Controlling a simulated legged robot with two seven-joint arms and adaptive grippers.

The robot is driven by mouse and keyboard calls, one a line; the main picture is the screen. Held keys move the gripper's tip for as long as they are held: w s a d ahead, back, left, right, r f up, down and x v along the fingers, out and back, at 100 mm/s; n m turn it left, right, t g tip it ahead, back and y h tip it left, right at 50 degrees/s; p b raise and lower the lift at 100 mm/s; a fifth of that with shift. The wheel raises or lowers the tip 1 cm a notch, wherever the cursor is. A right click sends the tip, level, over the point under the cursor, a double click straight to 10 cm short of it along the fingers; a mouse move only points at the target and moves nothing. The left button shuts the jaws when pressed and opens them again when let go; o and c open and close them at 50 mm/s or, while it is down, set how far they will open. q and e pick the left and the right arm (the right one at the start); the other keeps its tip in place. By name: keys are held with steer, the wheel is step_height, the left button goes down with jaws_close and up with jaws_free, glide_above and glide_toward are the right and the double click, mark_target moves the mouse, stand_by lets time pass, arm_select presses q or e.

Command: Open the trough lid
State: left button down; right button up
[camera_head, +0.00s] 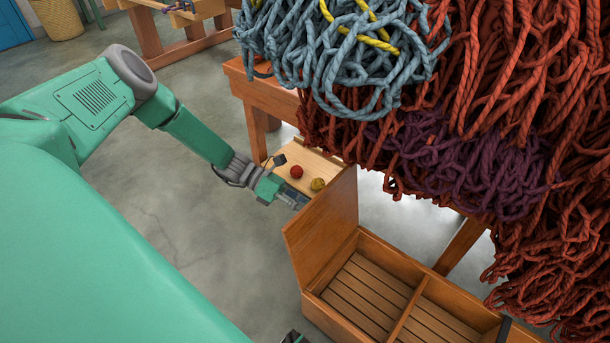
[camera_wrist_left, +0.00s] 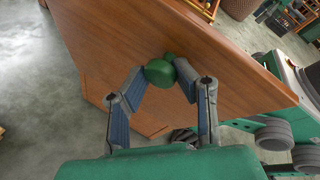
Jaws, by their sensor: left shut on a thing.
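The wooden trough (camera_head: 400,262) stands low at the lower right of the head view, its slatted inside exposed in two compartments with a divider. Its lid (camera_head: 323,228) is raised and stands steeply tilted at the trough's left end; it also fills much of the left wrist view (camera_wrist_left: 225,65). A green knob (camera_wrist_left: 160,72) sticks out from the lid's face. My left gripper (camera_head: 296,200) is at the lid's outer side, and in the left wrist view its two fingers are shut on the knob. The lid hides the knob in the head view.
Blue, rust-red and purple wool skeins (camera_head: 340,60) hang over the trough's back and right. A low wooden board (camera_head: 300,160) behind the lid holds a red ball (camera_head: 296,171) and a yellow ball (camera_head: 318,184). Concrete floor (camera_head: 190,215) is clear left of the lid.

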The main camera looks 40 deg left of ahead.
arm_select(q)
steer(key=shift+s+a+f, duration=0.1)
steer(key=shift+a+f, duration=0.25)
steer(key=shift+f, duration=0.3)
arm_select(e)
steer(key=shift+a, duration=0.25)
arm_select(q)
steer(key=c, duration=1.2)
jaws_free()
steer(key=v, duration=1.1)
steer(key=shift+w+a+r, duration=0.2)
steer(key=shift+a+r, duration=0.05)
steer(key=shift+a, duration=0.1)
arm_select(e)
steer(key=shift+w, duration=0.1)
